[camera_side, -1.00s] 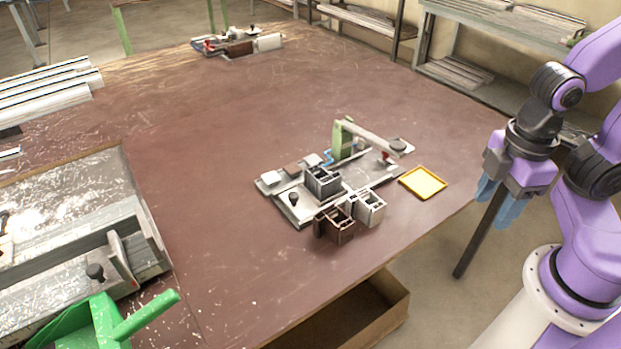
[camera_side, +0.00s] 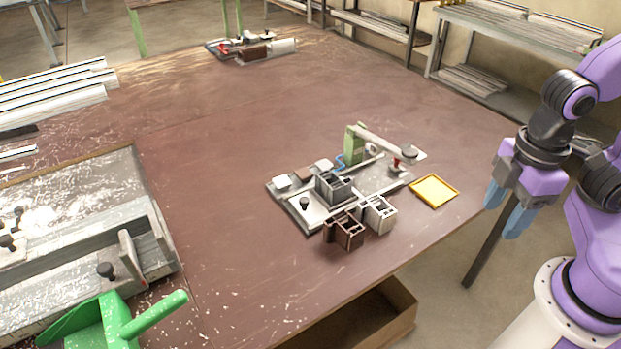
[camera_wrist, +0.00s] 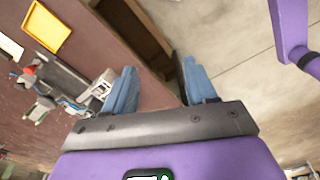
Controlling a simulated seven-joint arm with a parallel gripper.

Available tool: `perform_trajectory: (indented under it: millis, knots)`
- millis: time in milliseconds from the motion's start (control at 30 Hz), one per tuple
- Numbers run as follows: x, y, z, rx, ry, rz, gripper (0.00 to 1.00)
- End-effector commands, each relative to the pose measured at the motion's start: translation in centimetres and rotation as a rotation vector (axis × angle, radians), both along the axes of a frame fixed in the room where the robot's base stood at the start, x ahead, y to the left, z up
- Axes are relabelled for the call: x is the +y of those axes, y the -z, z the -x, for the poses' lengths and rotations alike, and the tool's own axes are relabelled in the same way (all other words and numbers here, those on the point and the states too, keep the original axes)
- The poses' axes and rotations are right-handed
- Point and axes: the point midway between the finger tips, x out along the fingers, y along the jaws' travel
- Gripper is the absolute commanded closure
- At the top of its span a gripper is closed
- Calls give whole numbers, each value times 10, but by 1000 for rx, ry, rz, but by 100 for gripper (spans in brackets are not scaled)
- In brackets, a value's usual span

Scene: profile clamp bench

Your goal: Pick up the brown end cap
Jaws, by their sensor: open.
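A dark brown hollow, chambered piece (camera_side: 345,232) stands at the near edge of the clamp plate in the side view, left of a similar white piece (camera_side: 379,214). A small flat brown block (camera_side: 306,170) lies on the plate's far left part. I cannot tell for sure which of these is the end cap. My gripper (camera_side: 505,209) is open and empty, pointing down beyond the table's right edge. It is well apart from both brown pieces. In the wrist view its blue fingers (camera_wrist: 160,86) are spread, with nothing between them; neither brown piece can be made out there.
The clamp plate (camera_side: 312,212) carries a grey hollow piece (camera_side: 333,186) and a green-based clamp arm (camera_side: 355,143). A yellow-rimmed tray (camera_side: 434,190) lies between plate and gripper. A second fixture (camera_side: 252,52) stands far back. The table's middle is clear. An open box (camera_side: 392,312) shows below its edge.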

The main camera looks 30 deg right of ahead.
Motion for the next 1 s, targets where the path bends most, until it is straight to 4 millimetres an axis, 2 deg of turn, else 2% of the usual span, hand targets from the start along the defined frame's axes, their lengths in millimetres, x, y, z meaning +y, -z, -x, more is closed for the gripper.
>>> perform_trajectory:
  millis: [167,400,600,800,1000]
  knots:
    - [29,-11,-37,-1,-35,4,44]
    - [76,-26,-114,-3,-113,11,44]
    - [106,-32,-181,-2,-178,17,44]
    - [124,-31,-249,-2,-244,22,44]
    - [131,-24,-314,2,-308,26,44]
